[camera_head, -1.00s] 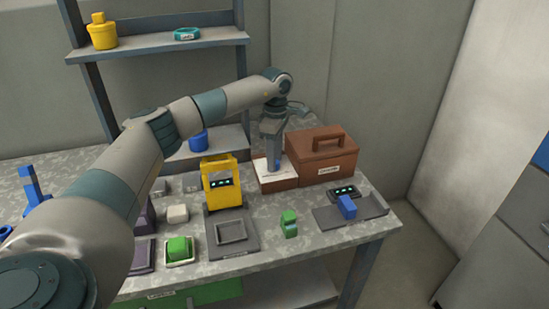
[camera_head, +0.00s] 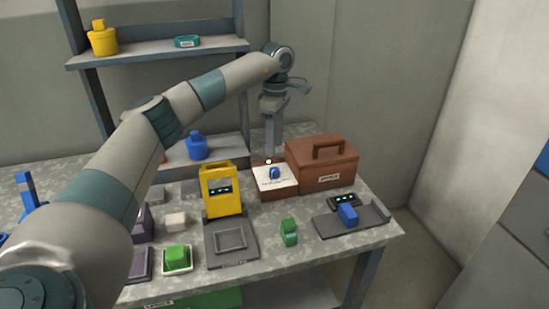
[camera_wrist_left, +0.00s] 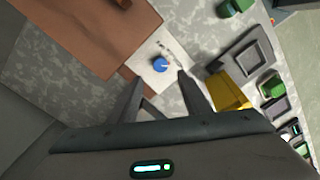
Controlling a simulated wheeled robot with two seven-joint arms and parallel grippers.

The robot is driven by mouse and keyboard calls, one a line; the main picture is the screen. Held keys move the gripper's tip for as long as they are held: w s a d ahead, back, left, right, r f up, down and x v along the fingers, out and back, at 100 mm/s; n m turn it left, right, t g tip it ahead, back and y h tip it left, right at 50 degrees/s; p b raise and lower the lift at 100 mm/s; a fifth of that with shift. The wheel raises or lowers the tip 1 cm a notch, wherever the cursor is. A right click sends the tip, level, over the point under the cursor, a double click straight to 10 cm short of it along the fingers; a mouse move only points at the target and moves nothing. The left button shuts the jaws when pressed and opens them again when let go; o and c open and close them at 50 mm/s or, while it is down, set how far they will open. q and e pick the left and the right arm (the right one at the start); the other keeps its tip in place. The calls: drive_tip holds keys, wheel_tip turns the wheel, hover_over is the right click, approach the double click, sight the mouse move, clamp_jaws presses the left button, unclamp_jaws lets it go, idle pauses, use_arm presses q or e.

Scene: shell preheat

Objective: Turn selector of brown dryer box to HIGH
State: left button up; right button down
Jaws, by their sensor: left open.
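The brown dryer box (camera_head: 322,170) stands at the back right of the table, with a handle on its lid and a label on its front. Its lower left part has a white top panel (camera_head: 262,180) carrying a blue selector knob (camera_head: 275,173). The knob (camera_wrist_left: 160,64) also shows in the left wrist view, with small markings beside it that are too small to read. My left gripper (camera_head: 270,155) points down above the back of the panel, clear of the knob. In the left wrist view its fingers (camera_wrist_left: 158,84) are apart with nothing between them. My right gripper is not in view.
A yellow frame device (camera_head: 220,190) with a grey tray stands left of the panel. A green block (camera_head: 289,232) and a grey plate with a blue block (camera_head: 347,214) lie in front. A shelf (camera_head: 155,53) rises behind at the left.

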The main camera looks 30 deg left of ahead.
use_arm(q)
wheel_tip(320, 180, up, 9)
drive_tip(key=shift+w+b, duration=0.25)
drive_tip(key=shift+b, duration=0.1)
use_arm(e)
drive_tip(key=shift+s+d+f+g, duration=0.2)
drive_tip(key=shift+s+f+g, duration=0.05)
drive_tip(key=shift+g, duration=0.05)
use_arm(q)
drive_tip(key=shift+s, duration=0.1)
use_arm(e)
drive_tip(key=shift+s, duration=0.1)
